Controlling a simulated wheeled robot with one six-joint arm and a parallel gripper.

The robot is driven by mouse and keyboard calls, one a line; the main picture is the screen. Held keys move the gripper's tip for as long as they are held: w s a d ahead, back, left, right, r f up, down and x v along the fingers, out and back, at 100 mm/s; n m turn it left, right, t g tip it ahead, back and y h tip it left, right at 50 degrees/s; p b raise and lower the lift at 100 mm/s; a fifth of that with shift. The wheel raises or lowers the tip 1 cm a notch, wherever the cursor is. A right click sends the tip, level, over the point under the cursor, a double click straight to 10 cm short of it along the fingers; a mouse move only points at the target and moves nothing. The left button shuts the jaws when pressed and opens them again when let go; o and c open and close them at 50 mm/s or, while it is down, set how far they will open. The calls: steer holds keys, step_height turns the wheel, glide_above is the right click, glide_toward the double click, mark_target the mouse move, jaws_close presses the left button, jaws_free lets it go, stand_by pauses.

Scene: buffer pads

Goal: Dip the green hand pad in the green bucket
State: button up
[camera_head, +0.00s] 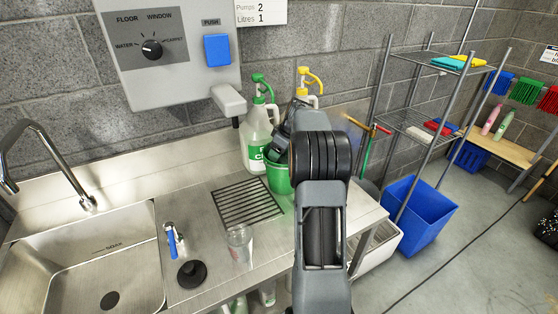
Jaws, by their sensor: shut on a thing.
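The green bucket (279,182) stands on the steel counter, in front of a large white bottle with a green pump. My arm covers its right side. My gripper (276,150) is dark and points down at the bucket's mouth, with its tips at or just inside the rim. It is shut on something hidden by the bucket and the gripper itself. I cannot make out the green hand pad as a separate shape, nor the inside of the bucket.
A white bottle with a green pump (256,136) and a yellow-pump bottle (303,88) stand behind the bucket. A clear cup (239,244) stands in front, left of my arm. The sink (84,254) is left. A wire shelf (440,66) and blue bin (416,214) are right.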

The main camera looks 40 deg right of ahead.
step_height(320, 180, up, 18)
steer(key=p, duration=1)
steer(key=shift+f+g, duration=0.15)
steer(key=shift+g, duration=0.15)
